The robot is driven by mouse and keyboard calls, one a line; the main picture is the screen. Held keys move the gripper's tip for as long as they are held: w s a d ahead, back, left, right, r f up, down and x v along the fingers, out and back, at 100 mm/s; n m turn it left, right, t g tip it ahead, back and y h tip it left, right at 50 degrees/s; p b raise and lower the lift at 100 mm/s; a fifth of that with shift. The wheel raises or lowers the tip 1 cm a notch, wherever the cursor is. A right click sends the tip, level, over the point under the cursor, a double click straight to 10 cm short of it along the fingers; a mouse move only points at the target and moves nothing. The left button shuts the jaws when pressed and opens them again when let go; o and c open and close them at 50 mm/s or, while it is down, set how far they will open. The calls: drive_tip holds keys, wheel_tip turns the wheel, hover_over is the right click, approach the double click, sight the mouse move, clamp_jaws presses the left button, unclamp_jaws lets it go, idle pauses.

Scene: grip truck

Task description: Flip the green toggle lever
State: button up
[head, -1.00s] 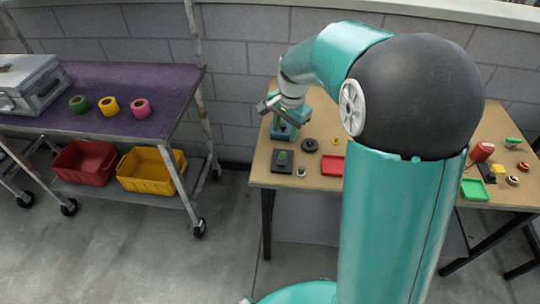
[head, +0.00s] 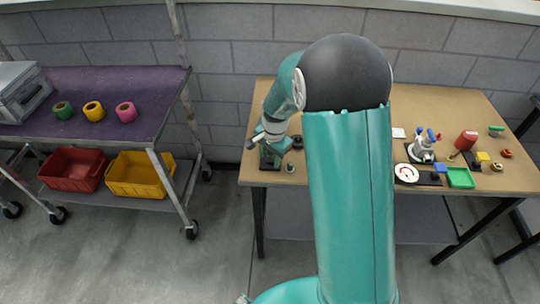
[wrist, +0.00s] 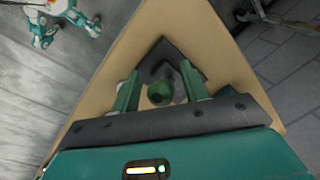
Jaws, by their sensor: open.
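The green toggle lever shows in the wrist view as a round green knob (wrist: 160,92) in front of a dark base plate (wrist: 172,58) at a corner of the tan table. My gripper (wrist: 161,72) is open, with one green finger on each side of the knob. The knob appears apart from both fingers, though its depth between them is hard to judge. In the head view my gripper (head: 271,153) is low over the table's left front part and hides most of the lever.
A purple-topped cart (head: 100,85) with tape rolls stands at left. A small knob (head: 290,168) is close beside my gripper.

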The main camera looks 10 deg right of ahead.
drive_tip(key=shift+f, duration=0.1)
clamp_jaws()
